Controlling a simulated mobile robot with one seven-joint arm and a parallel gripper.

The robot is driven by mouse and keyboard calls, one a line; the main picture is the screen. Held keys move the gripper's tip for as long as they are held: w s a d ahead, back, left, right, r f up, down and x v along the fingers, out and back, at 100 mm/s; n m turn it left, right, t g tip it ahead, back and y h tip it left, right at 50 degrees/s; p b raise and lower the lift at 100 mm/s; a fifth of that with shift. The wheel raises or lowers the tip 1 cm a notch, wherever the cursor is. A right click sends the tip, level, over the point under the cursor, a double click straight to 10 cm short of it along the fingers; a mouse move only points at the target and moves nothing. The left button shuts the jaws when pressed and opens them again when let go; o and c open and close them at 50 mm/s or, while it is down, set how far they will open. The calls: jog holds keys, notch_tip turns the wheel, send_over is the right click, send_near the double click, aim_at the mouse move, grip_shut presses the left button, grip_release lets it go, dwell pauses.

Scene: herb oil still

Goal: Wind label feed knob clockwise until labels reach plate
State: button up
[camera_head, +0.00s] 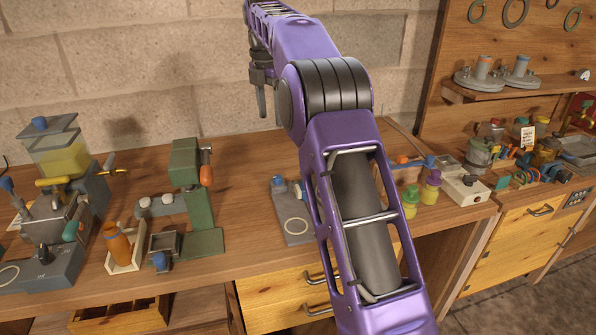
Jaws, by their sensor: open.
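My gripper (262,100) hangs at the end of my purple arm, in front of the brick wall and above the bench. It is seen from the side, and the gap between its fingers is hard to see. It appears apart from everything on the bench. A grey device (294,229) with a ring mark on its flat plate and a blue knob (278,183) at its back stands below; my arm hides its right part. I cannot tell for sure which knob is the label feed knob, and I make out no label strip.
A green press (186,180) with an orange handle stands left of centre. A grey machine (62,225) with a yellow-filled hopper is far left. Small jars (430,188) and a white box (463,186) stand right of my arm. Bare bench lies between press and grey device.

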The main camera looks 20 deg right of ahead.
jog(key=d+f, duration=0.1)
jog(key=d, duration=0.1)
jog(key=y+b, duration=0.1)
jog(key=b, duration=0.4)
send_near(278, 177)
jog(key=shift+n, duration=0.3)
jog(key=f, duration=0.5)
jog(key=w+f, duration=0.1)
jog(key=f, duration=0.2)
jog(key=shift+a+f, duration=0.15)
jog(key=shift+f, duration=0.15)
jog(key=shift+c, duration=0.3)
grip_shut()
